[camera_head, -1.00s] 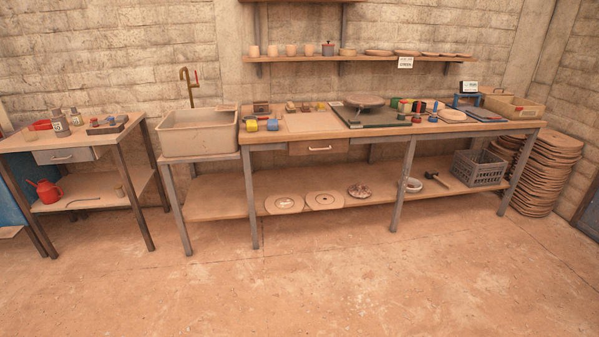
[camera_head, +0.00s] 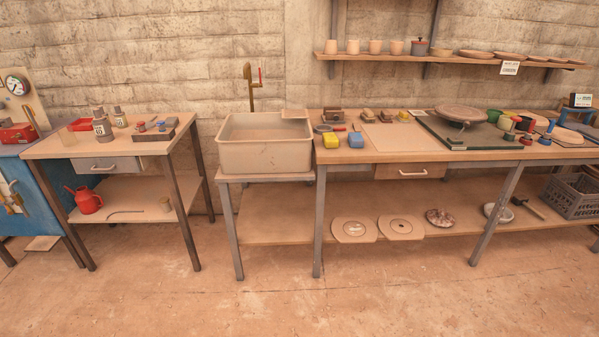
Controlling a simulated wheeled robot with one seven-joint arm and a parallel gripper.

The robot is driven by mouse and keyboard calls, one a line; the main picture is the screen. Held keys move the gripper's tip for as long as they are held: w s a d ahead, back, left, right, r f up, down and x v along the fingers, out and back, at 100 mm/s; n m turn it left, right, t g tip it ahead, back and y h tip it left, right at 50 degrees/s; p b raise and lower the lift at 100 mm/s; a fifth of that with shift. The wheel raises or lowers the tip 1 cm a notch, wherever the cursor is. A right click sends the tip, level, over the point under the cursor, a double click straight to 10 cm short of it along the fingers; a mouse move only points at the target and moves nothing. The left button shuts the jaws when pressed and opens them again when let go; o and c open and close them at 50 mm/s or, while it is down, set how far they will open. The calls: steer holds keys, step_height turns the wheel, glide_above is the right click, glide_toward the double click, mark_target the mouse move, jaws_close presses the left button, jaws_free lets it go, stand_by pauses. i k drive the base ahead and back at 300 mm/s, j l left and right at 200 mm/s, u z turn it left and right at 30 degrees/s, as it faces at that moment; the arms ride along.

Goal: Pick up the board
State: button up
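Several flat things could be the board, and I cannot tell which one is meant. A pale, thin rectangular board (camera_head: 400,137) lies flat on the long workbench, left of a dark green mat (camera_head: 470,131). On the bench's lower shelf lie two flat pale boards with round centres, one to the left (camera_head: 354,230) and one to the right (camera_head: 400,227). A small pale flat piece (camera_head: 42,243) is low at the far left by the blue cabinet. My gripper is not in view.
A large beige sink (camera_head: 265,143) stands between the long workbench (camera_head: 460,155) and a smaller table (camera_head: 115,145). Sponges, pots and a turntable (camera_head: 461,113) crowd the bench top. The floor in front (camera_head: 300,300) is clear.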

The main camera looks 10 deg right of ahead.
mark_target(358, 230)
steer(key=i+u, duration=0.1)
steer(key=i, duration=0.85)
steer(key=i+l, duration=0.15)
steer(key=i, duration=0.75)
steer(key=i+l+u, duration=0.15)
steer(key=i, duration=0.8)
steer(key=j, duration=0.1)
